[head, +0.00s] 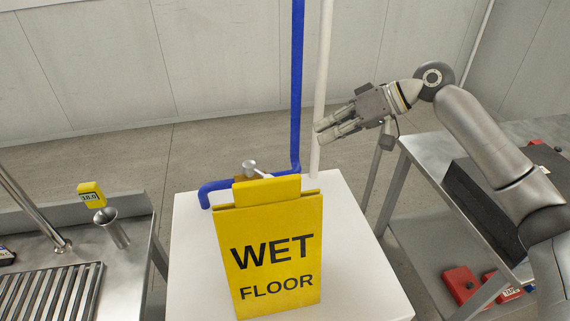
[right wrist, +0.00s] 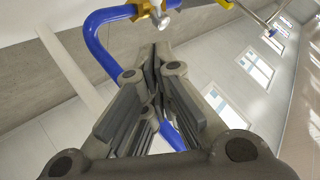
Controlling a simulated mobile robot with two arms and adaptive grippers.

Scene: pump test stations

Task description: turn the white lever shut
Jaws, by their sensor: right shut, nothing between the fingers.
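The white lever (head: 252,168) sits on a brass valve (head: 247,180) on a blue pipe (head: 217,187), partly hidden behind a yellow sign. In the right wrist view the lever (right wrist: 161,20) shows at the top by the brass valve (right wrist: 145,8), beyond the fingertips. My right gripper (head: 320,133) is shut and empty, up and to the right of the lever, and apart from it. Its closed fingers (right wrist: 152,60) fill the middle of the right wrist view. My left gripper is not in view.
A yellow WET FLOOR sign (head: 270,255) stands on the white stand (head: 357,270) in front of the valve. The blue pipe rises beside a white vertical pipe (head: 322,75). A steel bench (head: 135,205) is left; another table (head: 425,150) is right, with red items (head: 462,284) below.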

